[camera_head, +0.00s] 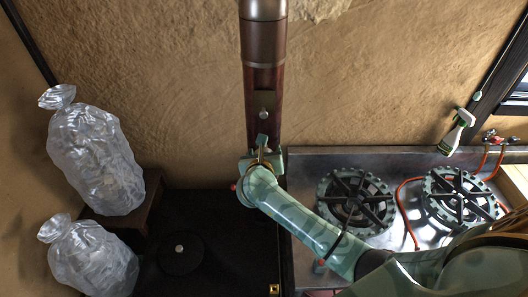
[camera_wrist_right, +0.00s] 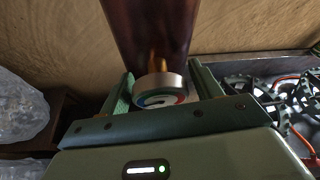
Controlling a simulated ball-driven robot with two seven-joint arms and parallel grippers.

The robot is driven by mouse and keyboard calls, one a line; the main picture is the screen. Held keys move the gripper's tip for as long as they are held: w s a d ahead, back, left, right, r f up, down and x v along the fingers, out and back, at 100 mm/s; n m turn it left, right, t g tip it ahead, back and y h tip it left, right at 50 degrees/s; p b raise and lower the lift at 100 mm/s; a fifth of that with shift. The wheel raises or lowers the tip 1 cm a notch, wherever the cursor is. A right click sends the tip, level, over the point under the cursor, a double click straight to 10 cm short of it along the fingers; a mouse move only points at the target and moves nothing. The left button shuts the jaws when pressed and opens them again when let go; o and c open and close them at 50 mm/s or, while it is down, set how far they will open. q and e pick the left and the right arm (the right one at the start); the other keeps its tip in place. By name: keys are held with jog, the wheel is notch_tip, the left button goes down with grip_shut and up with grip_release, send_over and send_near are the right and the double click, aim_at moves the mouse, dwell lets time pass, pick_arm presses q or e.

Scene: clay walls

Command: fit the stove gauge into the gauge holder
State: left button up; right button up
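The stove gauge (camera_wrist_right: 160,92) is a small round dial with a metal rim and a white, red and blue face. It sits between the fingertips of my right gripper (camera_wrist_right: 160,70), which look closed against its sides. A brass stem behind it points at the dark red stovepipe (camera_wrist_right: 150,30); I cannot tell whether it touches. In the head view my right gripper (camera_head: 262,157) is at the lower end of the stovepipe (camera_head: 263,90), partly hidden by my wrist. I cannot make out the gauge holder clearly. My left gripper is not in view.
A black stovetop (camera_head: 205,225) lies below the pipe. Two filled plastic bags (camera_head: 95,155) (camera_head: 92,260) stand at the left. A metal counter with two burners (camera_head: 355,200) (camera_head: 460,197), a red hose (camera_head: 402,205) and a spray bottle (camera_head: 455,133) is at the right.

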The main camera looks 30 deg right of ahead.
jog(key=c, duration=0.7)
jog(key=shift+o, duration=0.2)
jog(key=s+a+p, duration=0.2)
jog(key=s+a, duration=0.2)
jog(key=s, duration=0.5)
jog(key=shift+a+f, duration=0.2)
jog(key=shift+f, duration=0.15)
